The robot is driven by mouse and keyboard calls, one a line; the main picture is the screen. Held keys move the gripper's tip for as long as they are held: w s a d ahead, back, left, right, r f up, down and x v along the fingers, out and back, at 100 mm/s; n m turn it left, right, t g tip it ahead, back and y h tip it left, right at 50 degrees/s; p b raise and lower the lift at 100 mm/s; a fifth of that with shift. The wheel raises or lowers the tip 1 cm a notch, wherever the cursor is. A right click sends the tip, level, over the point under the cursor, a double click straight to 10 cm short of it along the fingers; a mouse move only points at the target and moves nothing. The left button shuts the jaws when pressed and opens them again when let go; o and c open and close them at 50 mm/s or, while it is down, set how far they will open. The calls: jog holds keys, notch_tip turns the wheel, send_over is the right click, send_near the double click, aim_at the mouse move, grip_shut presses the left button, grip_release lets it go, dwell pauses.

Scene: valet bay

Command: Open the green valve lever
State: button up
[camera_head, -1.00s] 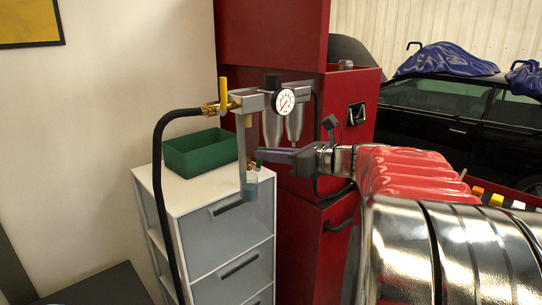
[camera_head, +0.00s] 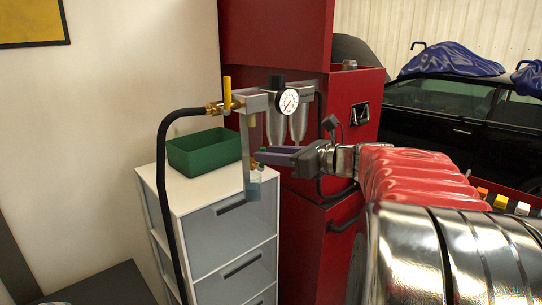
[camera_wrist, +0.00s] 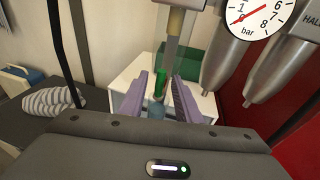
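The green valve lever (camera_wrist: 160,84) stands upright in the wrist view, below a grey vertical pipe or bracket (camera_wrist: 171,55). My gripper (camera_wrist: 158,84) is open, with one purple-grey finger on each side of the lever and visible gaps between. No contact shows. A bluish round part (camera_wrist: 156,111) sits below the lever, nearer the palm. In the head view my gripper (camera_head: 262,154) is beside the lower end of the bracket, and the lever there is small and mostly hidden by the fingers.
A yellow lever (camera_head: 227,92), a pressure gauge (camera_head: 289,102) and grey filter bowls (camera_head: 298,125) are above my gripper. A black hose (camera_head: 164,190) hangs at left. A green bin (camera_head: 204,152) stands on the white drawer unit (camera_head: 187,197). A red cabinet (camera_head: 318,230) is behind.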

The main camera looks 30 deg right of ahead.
jog(key=v, duration=1.4)
jog(key=shift+w+f, duration=0.1)
dwell(0.5)
